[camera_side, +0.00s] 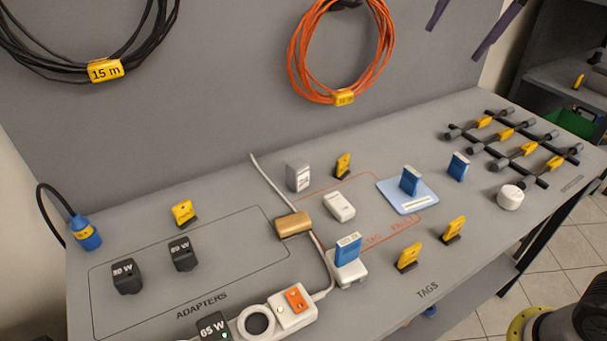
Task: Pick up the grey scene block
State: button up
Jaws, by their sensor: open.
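A grey block (298,178) with a pale label on its front stands upright near the middle of the grey bench, close to the back panel. My gripper is not in view.
A white block (340,206), a yellow tag (343,165) and a tan block (293,225) on a pale cable surround it. A blue block (410,180) stands on a light-blue pad (394,195). A power strip (294,310) lies in front.

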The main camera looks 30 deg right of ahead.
jog(key=w+a+f+m, duration=0.2)
jog(key=w+a, duration=0.1)
jog(key=w, duration=0.7)
jog(key=g, duration=0.4)
send_over(297, 165)
notch_tip(297, 165, down, 24)
jog(key=shift+d+r, duration=0.1)
jog(key=shift+s+f, duration=0.1)
jog(key=shift+f, duration=0.2)
notch_tip(297, 165, down, 8)
jog(key=shift+r, duration=0.1)
jog(key=shift+w+d+f, duration=0.1)
jog(key=shift+w+f, duration=0.1)
jog(key=shift+f, duration=1.2)
jog(key=shift+w+d+f, duration=0.1)
jog(key=shift+w+f, duration=0.05)
jog(key=shift+f, duration=1.25)
grip_shut()
